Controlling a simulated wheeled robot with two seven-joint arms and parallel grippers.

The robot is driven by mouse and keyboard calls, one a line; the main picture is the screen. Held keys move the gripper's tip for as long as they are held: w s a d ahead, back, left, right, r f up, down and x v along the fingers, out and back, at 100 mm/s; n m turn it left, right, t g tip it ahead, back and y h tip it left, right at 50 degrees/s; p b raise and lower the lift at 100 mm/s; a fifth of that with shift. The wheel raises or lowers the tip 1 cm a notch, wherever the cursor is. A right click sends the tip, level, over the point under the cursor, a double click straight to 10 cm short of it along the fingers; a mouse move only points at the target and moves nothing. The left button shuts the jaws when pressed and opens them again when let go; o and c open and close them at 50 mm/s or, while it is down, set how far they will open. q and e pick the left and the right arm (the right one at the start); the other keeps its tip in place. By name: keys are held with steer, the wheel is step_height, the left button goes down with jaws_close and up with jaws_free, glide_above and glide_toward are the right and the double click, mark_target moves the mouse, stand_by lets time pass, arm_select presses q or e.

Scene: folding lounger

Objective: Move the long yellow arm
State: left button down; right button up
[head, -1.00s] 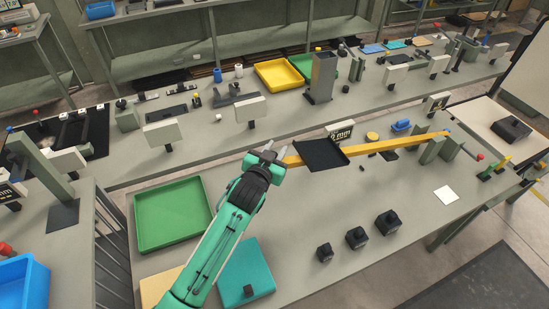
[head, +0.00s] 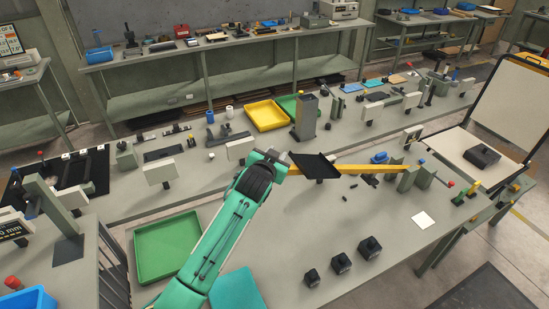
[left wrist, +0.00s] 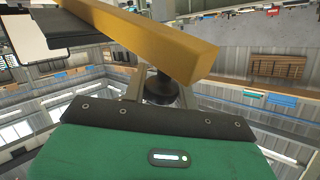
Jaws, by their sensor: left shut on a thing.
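The long yellow arm (head: 365,169) runs across the bench from my left gripper to a grey-green stand (head: 408,178) on the right. A black plate (head: 316,166) sits over its left part and hides some of it. My left gripper (head: 279,159) is at the arm's left end. In the left wrist view the yellow arm (left wrist: 150,42) crosses above the fingers. A dark round knob (left wrist: 160,88) shows under its end, between the fingers, and the gripper is shut on it. My right gripper is out of view.
A green tray (head: 168,247) and a teal mat (head: 236,290) lie at the near left. Several black blocks (head: 341,263) stand at the near right. A grey post (head: 305,118) and a yellow tray (head: 266,115) stand behind. The bench's middle is largely clear.

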arm_select(q)
steer(key=c, duration=1.2)
jaws_free()
steer(key=shift+o, duration=0.5)
steer(key=shift+d, duration=0.1)
steer(key=shift+s+a+b, duration=0.25)
steer(key=shift+s+b, duration=0.05)
steer(key=shift+s, duration=0.15)
steer(key=b+v, duration=0.4)
steer(key=v, duration=0.8)
steer(key=shift+s+r+b, duration=0.2)
steer(key=shift+s+b, duration=0.1)
steer(key=shift+s, duration=0.1)
steer(key=shift+a, duration=0.1)
